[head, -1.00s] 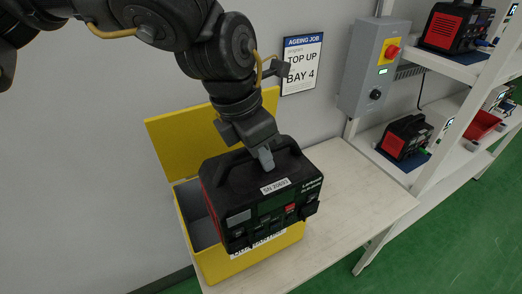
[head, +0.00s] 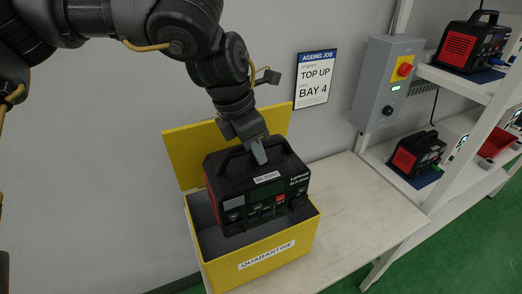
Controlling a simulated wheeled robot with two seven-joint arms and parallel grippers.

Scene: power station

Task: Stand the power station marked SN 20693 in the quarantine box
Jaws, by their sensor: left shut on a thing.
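My left gripper (head: 259,152) is shut on the top handle of a black power station (head: 260,195) with a red side. Its white label reads SN 20693 in the earlier frame and is too small to read clearly now. The station hangs upright over the opening of the yellow quarantine box (head: 265,263), its front panel facing the camera. The box's lid stands open behind it, and its grey inside shows to the left and in front of the station. I cannot tell how far the station's base is below the rim. My right gripper is not in view.
The box stands on a pale bench (head: 365,205), clear to its right. A sign (head: 315,78) reading TOP UP BAY 4 and a grey control box (head: 385,85) are on the wall. Shelves at right hold other power stations (head: 470,45) (head: 417,153) and a red bin (head: 497,142).

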